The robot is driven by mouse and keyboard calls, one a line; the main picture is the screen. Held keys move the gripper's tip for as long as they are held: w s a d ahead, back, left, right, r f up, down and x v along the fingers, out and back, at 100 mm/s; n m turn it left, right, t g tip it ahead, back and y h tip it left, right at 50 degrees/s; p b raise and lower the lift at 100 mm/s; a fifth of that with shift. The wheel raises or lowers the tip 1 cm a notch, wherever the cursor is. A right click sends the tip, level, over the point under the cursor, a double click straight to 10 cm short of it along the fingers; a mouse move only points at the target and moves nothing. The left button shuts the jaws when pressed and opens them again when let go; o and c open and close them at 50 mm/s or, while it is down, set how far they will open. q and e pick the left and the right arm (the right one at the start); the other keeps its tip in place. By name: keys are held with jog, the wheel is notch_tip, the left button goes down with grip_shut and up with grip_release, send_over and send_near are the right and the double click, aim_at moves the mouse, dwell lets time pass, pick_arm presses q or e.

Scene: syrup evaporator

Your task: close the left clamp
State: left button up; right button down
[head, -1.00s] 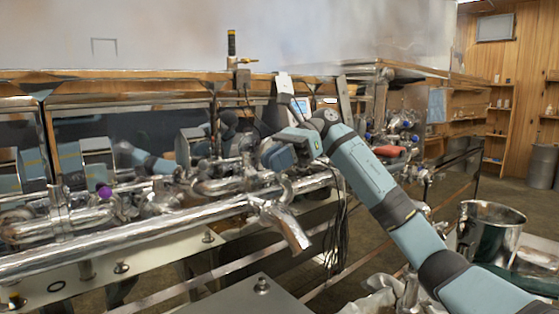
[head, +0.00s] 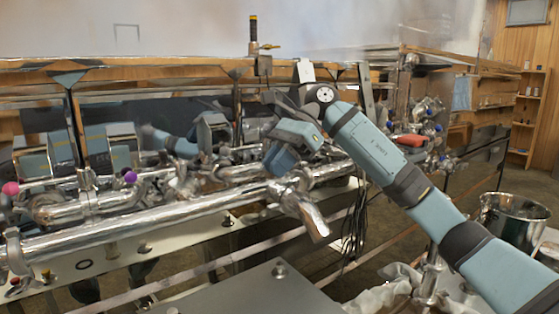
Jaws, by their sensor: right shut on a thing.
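My right arm comes in from the right, and its gripper (head: 276,166) is down at the steel pipework (head: 215,207) in front of the pan. The gripper is shut on a small part there, which appears to be the left clamp. The hand hides most of this part, so its position is not clear. The fingertips are just above and behind the front pipe, left of the angled steel outlet (head: 305,213). My left gripper is not in view.
A purple knob (head: 130,176) and a pink knob (head: 11,188) stand on the pipework at left. A brass valve (head: 264,46) rises behind. A steel bucket (head: 511,219) stands at right. A flat metal surface (head: 250,292) lies in front, with a small knob on it.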

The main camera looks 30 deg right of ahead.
jog(key=c, duration=1.1)
grip_release()
jog(key=shift+a, duration=0.1)
jog(key=v, duration=1.4)
jog(key=shift+p, duration=0.45)
jog(key=shift+a, duration=0.1)
